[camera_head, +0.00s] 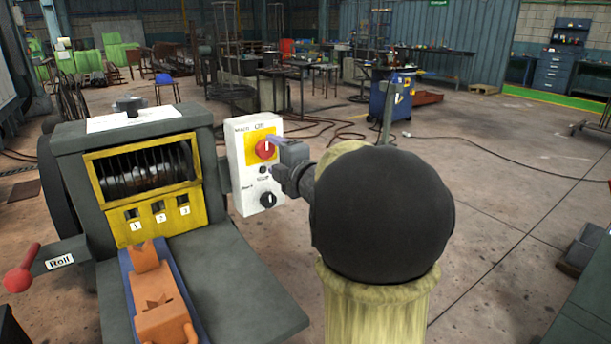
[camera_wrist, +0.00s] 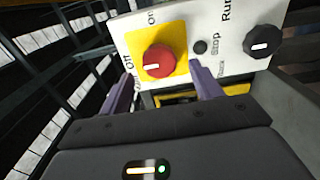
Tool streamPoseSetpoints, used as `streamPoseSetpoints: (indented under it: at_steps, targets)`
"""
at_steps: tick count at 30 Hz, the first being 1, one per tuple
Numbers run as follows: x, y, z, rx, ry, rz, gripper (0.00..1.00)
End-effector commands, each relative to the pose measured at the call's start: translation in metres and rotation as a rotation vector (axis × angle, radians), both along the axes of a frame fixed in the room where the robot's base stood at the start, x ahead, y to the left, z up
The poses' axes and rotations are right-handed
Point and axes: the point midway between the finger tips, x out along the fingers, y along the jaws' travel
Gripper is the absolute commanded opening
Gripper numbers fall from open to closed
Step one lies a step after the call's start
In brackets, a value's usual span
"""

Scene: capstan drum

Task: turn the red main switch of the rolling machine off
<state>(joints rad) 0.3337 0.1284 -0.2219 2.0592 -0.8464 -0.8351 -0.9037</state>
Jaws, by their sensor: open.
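The red main switch (camera_head: 265,149) is a round knob on a yellow plate on the white control box (camera_head: 239,184). In the wrist view the red knob (camera_wrist: 158,61) shows a white mark lying sideways, pointing toward the "Off" label at left; the "On" label is above. In the head view the mark is upright, toward "Off" at the top. My gripper (camera_head: 272,142) is at the box front, partly hidden by my arm. In the wrist view my gripper's (camera_wrist: 160,72) purple fingers are open, one each side of the knob, with gaps visible; I cannot tell their exact depth.
Below the switch are a small black stop button (camera_wrist: 200,47) and a black run knob (camera_wrist: 263,42). The rolling machine (camera_head: 150,170) stands left, with a red-balled roll lever (camera_head: 22,281) and an orange piece (camera_head: 163,305) on its feed table. The floor to the right is mostly clear.

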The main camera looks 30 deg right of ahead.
Motion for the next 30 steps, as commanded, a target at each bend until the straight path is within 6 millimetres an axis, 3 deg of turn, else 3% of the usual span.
streamPoseSetpoints:
  at_steps: [18,24,30]
  targets:
    - [-0.123,-0.005,0.001,0.000,0.000,-0.003,0.64]
    - [-0.144,-0.006,0.000,0.000,0.001,-0.002,0.64]
    - [-0.146,-0.005,-0.001,-0.001,0.002,-0.001,0.64]
